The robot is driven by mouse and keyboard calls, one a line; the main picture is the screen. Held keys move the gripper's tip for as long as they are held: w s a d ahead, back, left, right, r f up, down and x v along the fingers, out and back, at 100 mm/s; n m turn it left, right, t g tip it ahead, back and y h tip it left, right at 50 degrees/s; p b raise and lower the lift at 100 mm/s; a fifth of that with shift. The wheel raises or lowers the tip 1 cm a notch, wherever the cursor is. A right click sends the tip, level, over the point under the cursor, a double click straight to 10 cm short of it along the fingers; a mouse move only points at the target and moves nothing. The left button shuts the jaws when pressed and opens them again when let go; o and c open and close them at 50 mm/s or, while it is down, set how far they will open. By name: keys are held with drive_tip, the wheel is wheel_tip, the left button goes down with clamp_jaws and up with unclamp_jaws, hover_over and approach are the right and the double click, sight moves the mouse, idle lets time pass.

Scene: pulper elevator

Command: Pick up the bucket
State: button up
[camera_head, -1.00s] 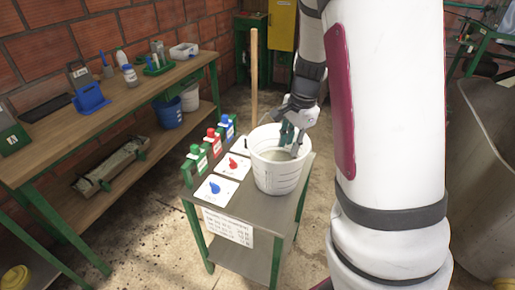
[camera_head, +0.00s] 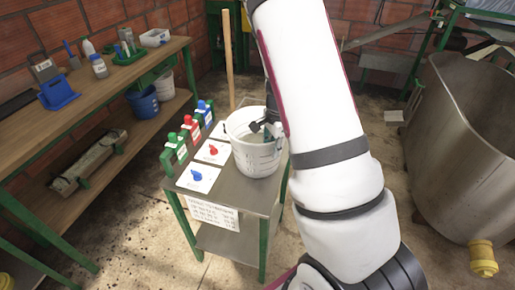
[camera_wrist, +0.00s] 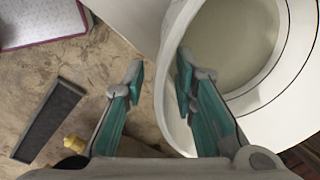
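The white bucket (camera_head: 252,158) stands upright on the small metal table (camera_head: 232,200) in the head view, at its right back part. It has dark markings and looks hollow inside. My gripper (camera_head: 268,130) is at the bucket's right rim, partly hidden by my own arm. In the wrist view my gripper (camera_wrist: 160,72) is open. Its right finger lies over the inside of the bucket (camera_wrist: 162,108), and its left finger is outside, with the rim between them. A gap shows between the left finger and the wall. Whether the right finger touches the wall, I cannot tell.
Blue, red and green bottles (camera_head: 203,112) and cards with coloured pieces (camera_head: 198,178) share the small table. A wooden pole (camera_head: 228,60) stands behind it. A workbench (camera_head: 110,85) runs along the left. A large metal tank (camera_head: 465,140) and yellow part (camera_head: 483,258) are at right.

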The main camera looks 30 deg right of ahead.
sight(270, 156)
drive_tip(key=f, duration=0.2)
drive_tip(key=w+f, duration=0.1)
drive_tip(key=f, duration=0.1)
drive_tip(key=shift+f, duration=0.1)
drive_tip(key=shift+c, duration=0.3)
clamp_jaws()
drive_tip(key=shift+w, duration=0.1)
